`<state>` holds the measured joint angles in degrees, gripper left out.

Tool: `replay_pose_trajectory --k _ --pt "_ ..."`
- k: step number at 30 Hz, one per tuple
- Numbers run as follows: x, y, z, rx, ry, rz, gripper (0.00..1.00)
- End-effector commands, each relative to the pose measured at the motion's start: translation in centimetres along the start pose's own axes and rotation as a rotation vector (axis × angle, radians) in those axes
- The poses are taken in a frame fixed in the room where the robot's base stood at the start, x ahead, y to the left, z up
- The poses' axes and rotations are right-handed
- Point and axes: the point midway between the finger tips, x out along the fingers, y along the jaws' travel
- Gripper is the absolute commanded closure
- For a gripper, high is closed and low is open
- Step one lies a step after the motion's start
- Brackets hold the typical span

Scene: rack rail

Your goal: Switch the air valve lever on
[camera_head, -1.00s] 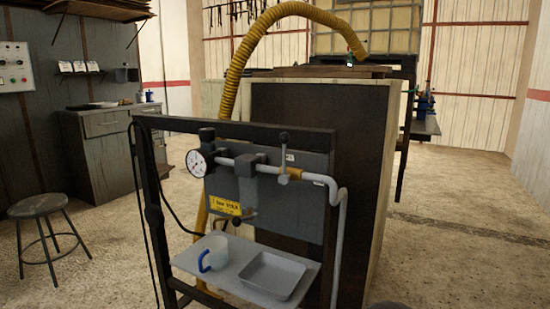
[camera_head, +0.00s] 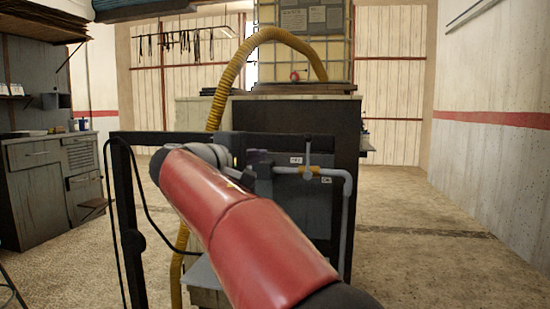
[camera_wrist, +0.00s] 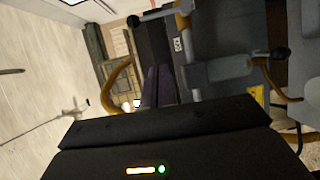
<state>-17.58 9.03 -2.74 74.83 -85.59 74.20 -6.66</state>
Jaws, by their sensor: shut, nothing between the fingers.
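The air valve lever (camera_head: 308,146) is a short rod with a dark knob, standing upright from a brass valve body (camera_head: 310,169) on the grey pipe (camera_head: 336,173). The lever sticks out across the pipe. In the wrist view the lever (camera_wrist: 150,16) points left from the brass valve at the top. My gripper (camera_head: 268,158) is left of the lever in the head view, apart from it. In the wrist view my gripper (camera_wrist: 157,70) is shut and empty, below the lever in the picture. My red arm hides the gauge and regulator in the head view.
The dark rack rail (camera_head: 140,137) frames the panel. In the wrist view a regulator body (camera_wrist: 225,70) with a knobbed stem lies right of my fingers. A yellow hose (camera_head: 232,75) arches behind the rack. A cabinet (camera_head: 50,190) stands left. Floor is open at the right.

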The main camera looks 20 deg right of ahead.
Motion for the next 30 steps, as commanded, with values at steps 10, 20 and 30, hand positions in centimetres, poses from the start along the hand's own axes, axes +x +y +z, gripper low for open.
replay_pose_trajectory --k 10,20,30 --pt "-0.1 0.7 -0.6 -0.006 -0.008 0.039 1.00" --pt "2.0 0.8 -0.6 -0.006 -0.011 0.037 1.00" --pt "9.2 1.2 -0.5 -0.006 -0.012 0.037 1.00"
